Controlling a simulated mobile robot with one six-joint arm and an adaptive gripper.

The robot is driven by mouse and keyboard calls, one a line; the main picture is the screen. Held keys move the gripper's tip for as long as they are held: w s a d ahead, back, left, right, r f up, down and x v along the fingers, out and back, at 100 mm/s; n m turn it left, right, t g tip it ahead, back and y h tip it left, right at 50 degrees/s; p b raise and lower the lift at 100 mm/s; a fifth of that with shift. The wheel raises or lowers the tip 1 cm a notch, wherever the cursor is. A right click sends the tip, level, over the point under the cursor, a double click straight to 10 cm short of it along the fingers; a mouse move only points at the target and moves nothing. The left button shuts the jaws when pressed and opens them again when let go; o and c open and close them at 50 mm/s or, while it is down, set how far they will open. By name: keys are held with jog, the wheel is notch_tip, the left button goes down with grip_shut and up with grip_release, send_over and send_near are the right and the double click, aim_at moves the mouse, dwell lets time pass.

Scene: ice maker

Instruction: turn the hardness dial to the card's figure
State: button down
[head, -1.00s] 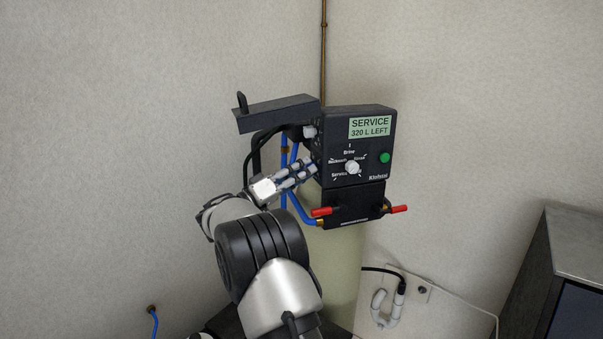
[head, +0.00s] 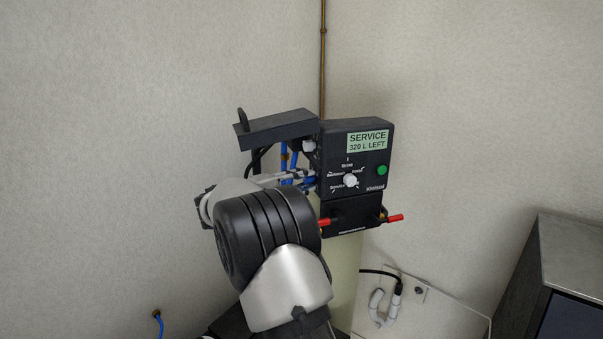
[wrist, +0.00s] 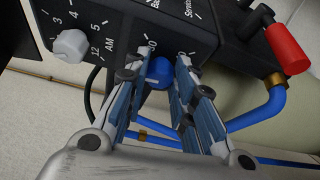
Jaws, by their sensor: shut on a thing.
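The hardness dial is a blue knob (wrist: 159,73) on the side face of the black control head (head: 340,140). In the wrist view my gripper (wrist: 162,66) has its two fingers on either side of this knob, shut on it. The fingers cover most of the scale around it; only partial figures show. No card with a figure can be made out in either view.
A white knob (wrist: 70,45) with clock figures is beside the blue knob. A white front dial (head: 350,180), a green button (head: 382,170) and a red handle (head: 395,218) are on the head. Blue pipes (wrist: 262,112) run close to the fingers. A dark cabinet (head: 565,270) stands at right.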

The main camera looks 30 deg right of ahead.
jog(key=n+p, duration=0.2)
jog(key=p, duration=0.1)
jog(key=n+g+y+p, duration=0.1)
jog(key=p, duration=0.2)
jog(key=n+g+y+p, duration=0.1)
jog(key=n+p, duration=0.1)
jog(key=p, duration=0.1)
jog(key=shift+w+r+n+p, duration=0.1)
jog(key=shift+r+n+p, duration=0.2)
jog(key=shift+r, duration=0.05)
jog(key=c, duration=1.3)
grip_release()
jog(key=shift+c, duration=0.2)
jog(key=v, duration=1.2)
